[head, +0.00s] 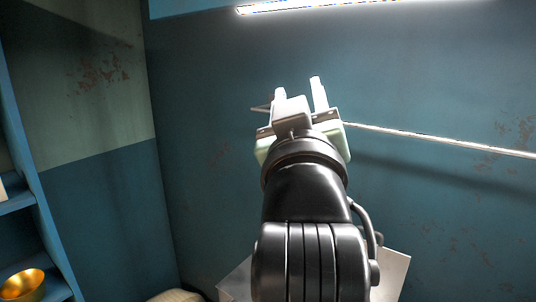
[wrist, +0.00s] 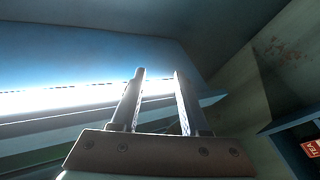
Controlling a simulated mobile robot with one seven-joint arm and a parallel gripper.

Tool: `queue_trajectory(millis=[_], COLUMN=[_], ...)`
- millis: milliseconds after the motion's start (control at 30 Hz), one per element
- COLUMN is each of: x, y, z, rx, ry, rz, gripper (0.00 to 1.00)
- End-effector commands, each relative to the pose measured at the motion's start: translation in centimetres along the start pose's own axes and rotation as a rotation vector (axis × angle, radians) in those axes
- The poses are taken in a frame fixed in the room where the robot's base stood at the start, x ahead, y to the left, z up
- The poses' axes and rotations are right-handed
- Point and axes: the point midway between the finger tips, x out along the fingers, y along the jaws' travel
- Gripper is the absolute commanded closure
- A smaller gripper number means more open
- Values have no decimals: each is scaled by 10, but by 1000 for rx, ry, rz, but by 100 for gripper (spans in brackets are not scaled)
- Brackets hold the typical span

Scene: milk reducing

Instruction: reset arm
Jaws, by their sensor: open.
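My arm rises through the middle of the head view. My gripper (head: 299,88) is at its end, raised in front of the blue wall, with its two fingers apart and nothing between them. In the wrist view my gripper (wrist: 159,72) shows its two fingers spread and empty, pointing toward the upper wall and a bright light strip (wrist: 60,98). No object touches the fingers.
A blue shelf (head: 38,190) stands at the left, with a golden bowl (head: 22,285) on it. A pale surface (head: 396,268) shows behind my arm at the bottom. A thin pale rod (head: 440,140) runs along the wall (head: 440,70) at the right. The light strip (head: 300,7) is above.

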Motion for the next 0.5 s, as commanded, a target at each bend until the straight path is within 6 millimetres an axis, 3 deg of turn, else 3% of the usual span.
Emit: queue_trajectory(millis=[33,100,200,333,500], x=[-24,-53,-89,-118,-127], y=[-1,2,8,13,15], z=[-28,-62,-95,-118,-125], rx=[77,173,277,352,375], ry=[105,234,371,473,503], rz=[14,27,31,28,26], gripper=[55,55,55,55,55])
